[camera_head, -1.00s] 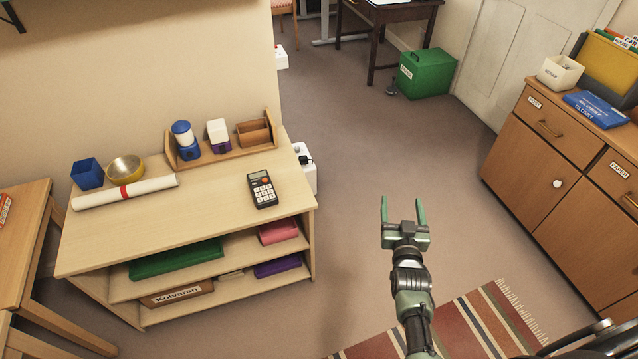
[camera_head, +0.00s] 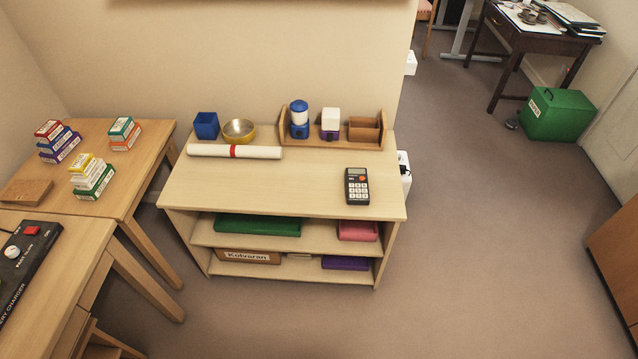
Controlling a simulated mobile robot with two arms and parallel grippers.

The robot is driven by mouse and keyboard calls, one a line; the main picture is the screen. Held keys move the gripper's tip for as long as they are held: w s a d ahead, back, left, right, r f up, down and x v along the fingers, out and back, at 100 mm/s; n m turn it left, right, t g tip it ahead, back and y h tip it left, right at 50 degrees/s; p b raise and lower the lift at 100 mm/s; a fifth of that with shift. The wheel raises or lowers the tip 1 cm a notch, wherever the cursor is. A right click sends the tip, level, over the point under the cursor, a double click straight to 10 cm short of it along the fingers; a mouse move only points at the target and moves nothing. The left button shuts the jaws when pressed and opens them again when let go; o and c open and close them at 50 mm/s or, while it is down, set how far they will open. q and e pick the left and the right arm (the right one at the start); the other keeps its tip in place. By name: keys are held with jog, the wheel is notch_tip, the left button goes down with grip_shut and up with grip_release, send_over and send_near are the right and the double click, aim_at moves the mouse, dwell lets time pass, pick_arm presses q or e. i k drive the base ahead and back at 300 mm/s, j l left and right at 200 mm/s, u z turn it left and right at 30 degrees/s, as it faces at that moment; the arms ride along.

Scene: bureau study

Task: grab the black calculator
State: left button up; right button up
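The black calculator (camera_head: 357,186) lies flat, face up, on the right part of the light wooden shelf unit's top (camera_head: 300,188). It has pale keys, an orange key and a small display. Nothing touches it. Neither of my grippers shows in the head view now.
Tables (camera_head: 150,150) stand at the left. A green box (camera_head: 559,114) is at the back right. Floor in front is clear.

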aim_at(358, 191)
jog(key=i+l+u, duration=0.15)
jog(key=l+u, duration=0.25)
jog(key=i+l+u, duration=0.1)
jog(key=l+u, duration=0.15)
jog(key=u, duration=0.15)
jog(key=l+u, duration=0.3)
jog(key=u, duration=0.15)
